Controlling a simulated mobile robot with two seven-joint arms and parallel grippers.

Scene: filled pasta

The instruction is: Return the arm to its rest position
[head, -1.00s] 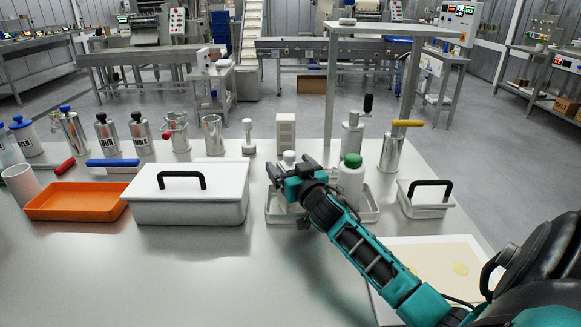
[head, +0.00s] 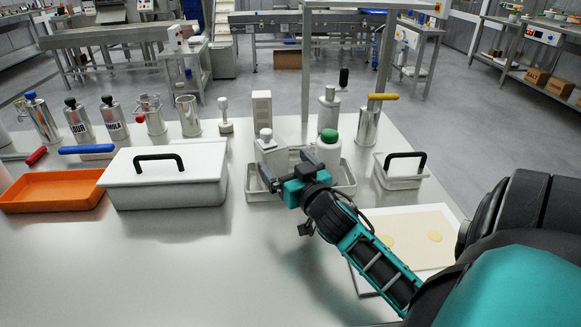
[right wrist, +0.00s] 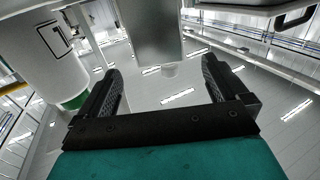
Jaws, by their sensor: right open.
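My right gripper (head: 288,170) is open and empty above the front of a shallow metal tray (head: 346,180). It also shows in the right wrist view (right wrist: 160,88), with its two dark fingers spread and nothing between them. A white bottle with a green cap (head: 328,151) stands in the tray, just behind and right of the gripper. A white container with a pale knob (head: 268,147) stands behind and left of it. The right wrist view shows the green-capped bottle (right wrist: 45,50) at the left and a pale block-like body beyond the fingers. My left gripper is not in view.
A white lidded box (head: 165,185) and an orange tray (head: 55,190) stand to the left. A small white lidded box (head: 402,175) and a white board with a cream sheet (head: 418,225) lie to the right. Metal canisters line the back. The front left table is clear.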

